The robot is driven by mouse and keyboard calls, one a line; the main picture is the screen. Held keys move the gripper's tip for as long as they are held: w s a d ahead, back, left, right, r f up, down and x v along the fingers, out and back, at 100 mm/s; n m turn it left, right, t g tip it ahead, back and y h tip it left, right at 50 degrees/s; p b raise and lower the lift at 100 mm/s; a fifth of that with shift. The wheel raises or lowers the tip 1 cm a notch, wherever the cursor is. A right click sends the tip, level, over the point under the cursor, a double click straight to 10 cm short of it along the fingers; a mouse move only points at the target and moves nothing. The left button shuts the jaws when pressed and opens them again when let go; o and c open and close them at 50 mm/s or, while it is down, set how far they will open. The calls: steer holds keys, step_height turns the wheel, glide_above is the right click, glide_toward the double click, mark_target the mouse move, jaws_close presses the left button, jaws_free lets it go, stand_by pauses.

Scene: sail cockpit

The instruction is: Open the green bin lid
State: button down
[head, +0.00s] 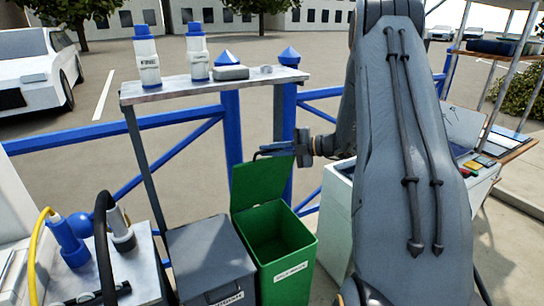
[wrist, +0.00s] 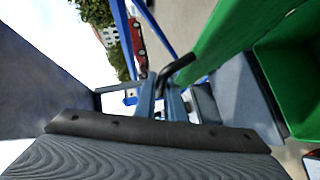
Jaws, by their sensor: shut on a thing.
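The green bin (head: 297,262) stands with its top open and its dark inside showing. Its green lid (head: 262,183) is tilted up, close to upright, at the bin's back edge. My gripper (head: 275,150) is at the lid's top edge, coming from the right. In the wrist view my gripper (wrist: 165,103) is shut on the black lid handle (wrist: 178,70), with the green lid (wrist: 230,32) beside it on the right. My fingers partly hide the grip on the handle.
A grey bin (head: 208,253) with its lid shut stands left of the green bin. Behind is a narrow shelf (head: 215,84) with bottles, and a blue railing (head: 231,130). Left is a pedestal with blue and black plugs (head: 72,242). A white cabinet (head: 335,205) stands right.

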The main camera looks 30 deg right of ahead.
steer(key=shift+w+d+r, duration=0.1)
steer(key=shift+w+r, duration=0.1)
steer(key=shift+w, duration=0.4)
steer(key=shift+w+r, duration=0.2)
steer(key=shift+w, duration=0.35)
steer(key=c, duration=1.9)
jaws_free()
steer(key=shift+o, duration=0.2)
steer(key=shift+f, duration=0.1)
steer(key=b+v, duration=0.1)
steer(key=v, duration=0.7)
steer(key=shift+w, duration=0.1)
